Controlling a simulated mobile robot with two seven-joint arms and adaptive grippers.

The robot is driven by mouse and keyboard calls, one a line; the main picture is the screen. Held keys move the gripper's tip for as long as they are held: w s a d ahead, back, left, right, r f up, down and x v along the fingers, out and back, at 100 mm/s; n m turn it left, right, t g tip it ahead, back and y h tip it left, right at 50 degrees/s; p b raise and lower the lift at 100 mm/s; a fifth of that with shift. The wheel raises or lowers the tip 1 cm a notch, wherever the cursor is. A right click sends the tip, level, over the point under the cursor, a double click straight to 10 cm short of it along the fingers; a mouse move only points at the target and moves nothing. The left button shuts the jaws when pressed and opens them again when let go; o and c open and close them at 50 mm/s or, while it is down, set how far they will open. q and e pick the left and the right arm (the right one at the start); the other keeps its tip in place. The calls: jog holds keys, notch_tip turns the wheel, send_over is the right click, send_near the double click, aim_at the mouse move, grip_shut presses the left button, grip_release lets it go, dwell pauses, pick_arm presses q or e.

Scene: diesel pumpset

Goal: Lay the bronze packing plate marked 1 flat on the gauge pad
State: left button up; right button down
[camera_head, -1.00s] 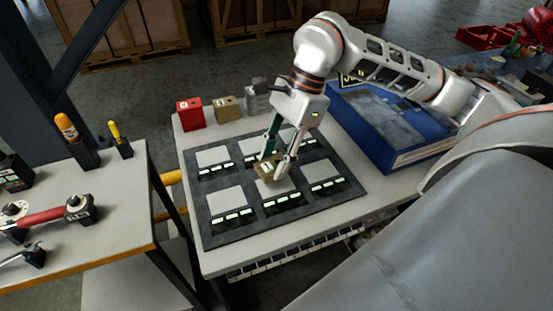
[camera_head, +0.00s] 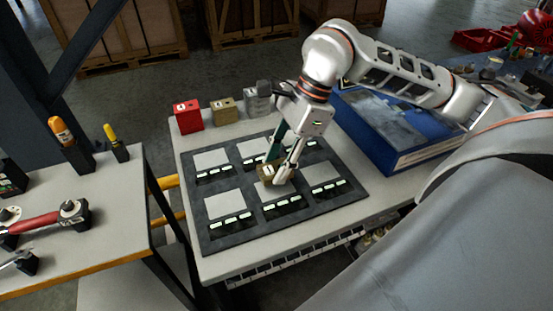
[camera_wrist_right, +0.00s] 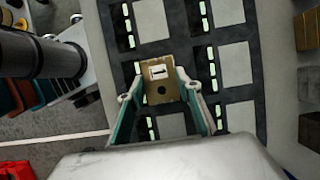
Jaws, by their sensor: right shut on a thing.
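The bronze packing plate (camera_wrist_right: 163,85), with a white label and a dark hole, is between the fingers of my right gripper (camera_wrist_right: 165,103). The mark on its label is too small to read. In the head view the plate (camera_head: 266,172) is partly hidden behind a finger of the right gripper (camera_head: 276,174). The plate is over or just behind the middle front light square on the dark board (camera_head: 238,237); I cannot tell whether it touches. I cannot tell which square is the gauge pad. My left gripper is not in view.
Red (camera_head: 188,116), bronze (camera_head: 223,110) and grey (camera_head: 257,101) blocks stand behind the board. A blue case (camera_head: 400,138) lies to its right. A side table (camera_head: 95,225) with tools is at the left. Other light squares on the board are bare.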

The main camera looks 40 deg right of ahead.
notch_tip(320, 180, down, 2)
jog(key=shift+f+b, duration=0.1)
jog(key=shift+b, duration=0.35)
jog(key=shift+f+b, duration=0.3)
jog(key=shift+f, duration=0.1)
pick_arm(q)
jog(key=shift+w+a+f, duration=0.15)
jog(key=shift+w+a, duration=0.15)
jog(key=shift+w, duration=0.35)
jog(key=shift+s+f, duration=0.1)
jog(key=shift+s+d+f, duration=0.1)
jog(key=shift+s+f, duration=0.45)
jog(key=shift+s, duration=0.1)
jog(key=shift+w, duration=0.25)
pick_arm(e)
jog(key=shift+f, duration=0.35)
